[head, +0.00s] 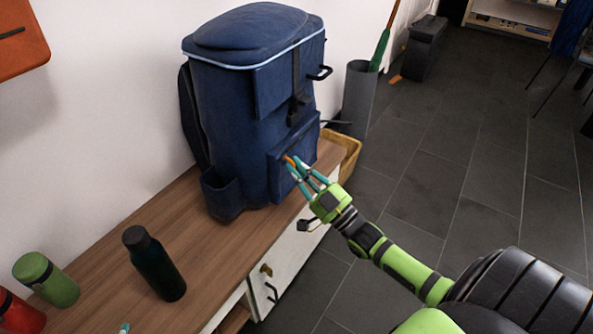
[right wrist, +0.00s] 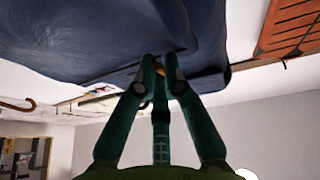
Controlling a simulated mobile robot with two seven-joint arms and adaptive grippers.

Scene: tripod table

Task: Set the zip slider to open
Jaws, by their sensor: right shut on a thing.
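A blue backpack (head: 245,110) stands upright on a wooden-topped bench, with a pocket (head: 290,150) low on its front. A small orange zip slider (head: 289,160) shows at the pocket, at the tips of my right gripper (head: 293,167). That gripper's teal fingers are shut on the slider. In the right wrist view the fingertips (right wrist: 160,70) meet against the blue fabric (right wrist: 100,45), with a bit of orange between them; they hide most of the slider. A small teal tip (head: 124,328) at the bottom edge looks like my left gripper; its jaws are cut off.
A dark bottle (head: 153,264), a green container (head: 46,279) and a red one (head: 20,313) stand on the bench (head: 200,255) left of the backpack. The tiled floor to the right is open.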

